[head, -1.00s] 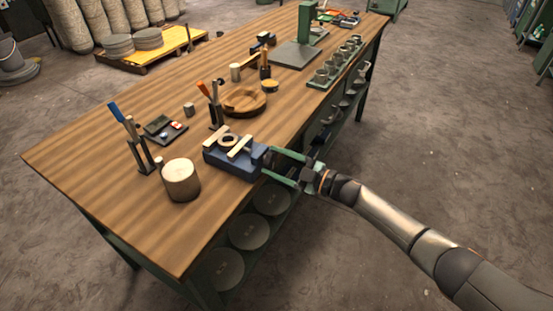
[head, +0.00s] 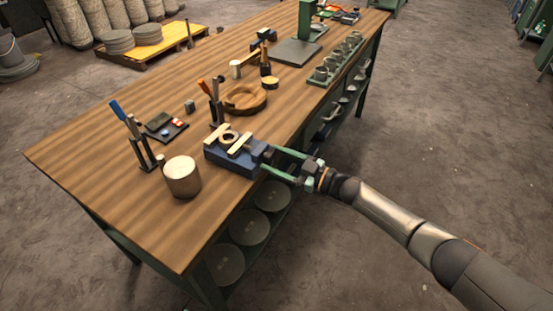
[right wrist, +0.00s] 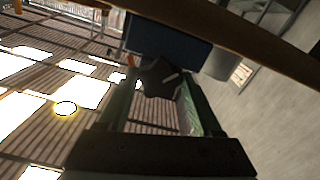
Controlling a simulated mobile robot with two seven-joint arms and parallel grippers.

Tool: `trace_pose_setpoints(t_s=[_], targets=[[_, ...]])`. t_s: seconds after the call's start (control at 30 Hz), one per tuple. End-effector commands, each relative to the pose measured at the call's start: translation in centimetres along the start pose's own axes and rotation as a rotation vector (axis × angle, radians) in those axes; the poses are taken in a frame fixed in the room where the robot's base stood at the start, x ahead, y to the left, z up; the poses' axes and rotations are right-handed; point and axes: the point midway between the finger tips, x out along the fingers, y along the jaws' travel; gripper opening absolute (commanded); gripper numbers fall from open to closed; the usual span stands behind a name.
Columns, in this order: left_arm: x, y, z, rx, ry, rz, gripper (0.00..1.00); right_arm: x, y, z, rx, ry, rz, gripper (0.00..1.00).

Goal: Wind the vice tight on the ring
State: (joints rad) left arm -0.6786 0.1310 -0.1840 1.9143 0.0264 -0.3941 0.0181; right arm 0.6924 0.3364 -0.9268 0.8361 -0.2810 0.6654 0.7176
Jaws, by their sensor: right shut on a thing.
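The blue vice (head: 228,160) sits at the near right edge of the wooden bench, with two pale wooden jaw faces on top. The ring (head: 229,137) lies between these faces; I cannot tell whether both touch it. My right gripper (head: 274,160) reaches in from the right and is shut on the dark vice handle at the vice's right end. In the right wrist view, the dark lobed handle (right wrist: 158,80) sits between the green fingers of the gripper (right wrist: 160,95), with the blue vice body (right wrist: 165,45) beyond it. My left gripper is not in view.
A pale cylinder block (head: 182,177) stands left of the vice. Behind are a round wooden bowl (head: 243,98), upright tools in holders (head: 140,150) and a dark tray (head: 166,129) of small parts. A green rack of cups (head: 337,62) lines the right edge. The bench's near left is clear.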

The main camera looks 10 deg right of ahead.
Motion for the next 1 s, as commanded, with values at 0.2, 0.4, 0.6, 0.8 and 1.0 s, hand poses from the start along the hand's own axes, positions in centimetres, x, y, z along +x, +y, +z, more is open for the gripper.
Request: trace_pose_setpoints(t_s=[0.2, 0.4, 0.6, 0.8, 1.0], targets=[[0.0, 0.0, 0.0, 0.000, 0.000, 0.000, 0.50, 0.0, 0.0, 0.0, 0.002, 0.000, -0.001, 0.11], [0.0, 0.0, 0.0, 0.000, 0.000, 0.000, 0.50, 0.0, 0.0, 0.0, 0.001, 0.000, 0.000, 0.81], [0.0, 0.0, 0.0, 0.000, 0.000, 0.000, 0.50, 0.0, 0.0, 0.0, 0.000, 0.000, 0.000, 0.96], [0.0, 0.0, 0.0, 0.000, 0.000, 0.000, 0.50, -0.1, 0.0, 0.0, 0.000, 0.000, 0.000, 0.96], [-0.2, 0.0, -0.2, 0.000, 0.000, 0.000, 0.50, -2.1, 0.1, 0.1, 0.000, -0.002, 0.002, 0.96]])
